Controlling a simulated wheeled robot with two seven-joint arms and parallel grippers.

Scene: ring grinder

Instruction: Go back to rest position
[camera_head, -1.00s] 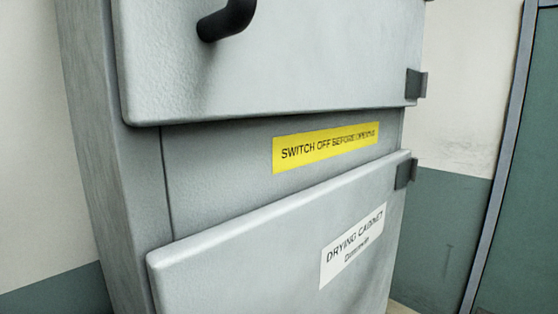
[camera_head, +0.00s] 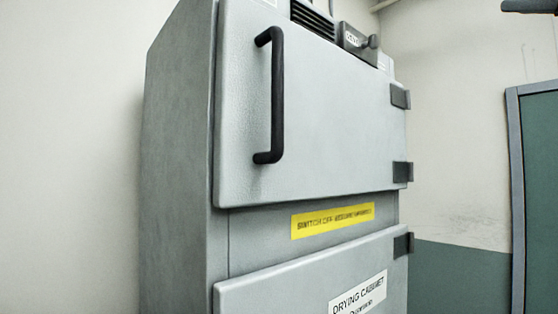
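Neither of my grippers shows in the head view, so their state is hidden. A tall grey drying cabinet (camera_head: 180,180) fills the middle of the view. Its upper door (camera_head: 335,130) is shut or nearly so and has a black vertical handle (camera_head: 277,95) on the left side. The lower door (camera_head: 275,295) carries a white "DRYING CABINET" label (camera_head: 358,295). A yellow warning strip (camera_head: 333,220) lies between the two doors.
Black hinges (camera_head: 402,172) sit on the cabinet's right edge. A vent (camera_head: 313,18) and a small control box (camera_head: 358,42) are at the top. A green panel with a grey frame (camera_head: 540,190) stands at the right. The wall (camera_head: 70,150) at left is bare.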

